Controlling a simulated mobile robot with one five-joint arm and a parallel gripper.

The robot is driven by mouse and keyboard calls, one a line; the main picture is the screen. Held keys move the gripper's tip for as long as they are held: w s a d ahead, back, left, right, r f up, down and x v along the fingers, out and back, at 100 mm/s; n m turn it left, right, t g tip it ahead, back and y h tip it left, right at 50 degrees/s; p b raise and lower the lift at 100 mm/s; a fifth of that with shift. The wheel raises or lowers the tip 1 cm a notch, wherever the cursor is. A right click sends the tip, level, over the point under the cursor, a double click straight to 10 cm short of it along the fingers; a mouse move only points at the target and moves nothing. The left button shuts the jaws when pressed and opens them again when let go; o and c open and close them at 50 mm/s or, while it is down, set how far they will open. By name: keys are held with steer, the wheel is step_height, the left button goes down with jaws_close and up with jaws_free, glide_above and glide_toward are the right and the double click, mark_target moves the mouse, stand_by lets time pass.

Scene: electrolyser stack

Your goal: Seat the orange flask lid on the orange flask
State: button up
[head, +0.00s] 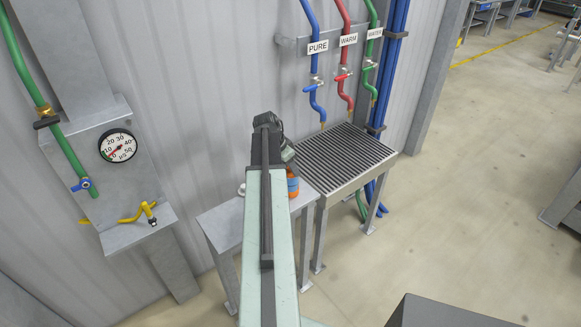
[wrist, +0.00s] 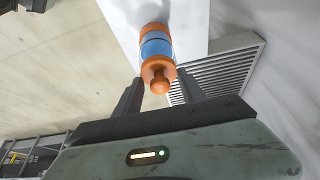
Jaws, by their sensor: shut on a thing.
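The orange flask (wrist: 157,46) has a blue band and stands on the grey side table (head: 222,222). In the head view the flask (head: 293,188) shows just right of my arm, partly hidden by it. The orange flask lid (wrist: 159,74), with a round knob, is in line with the flask's top in the wrist view. My gripper (wrist: 160,82) is shut on the lid, with a dark finger on each side of it. I cannot tell whether the lid touches the flask or sits fully down.
A slatted grey rack table (head: 345,158) stands right beside the side table. Blue, red and green hoses with valves (head: 342,77) hang above it. A pressure gauge (head: 117,146) is on the left wall panel. A small white thing (head: 241,189) is left of my arm.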

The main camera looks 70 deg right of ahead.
stand_by(0.4)
steer(key=o, duration=1.4)
steer(key=p+v, duration=0.7)
steer(key=shift+r, duration=0.4)
steer(key=shift+w+a, duration=0.1)
steer(key=shift+w, duration=0.05)
steer(key=shift+c, duration=0.3)
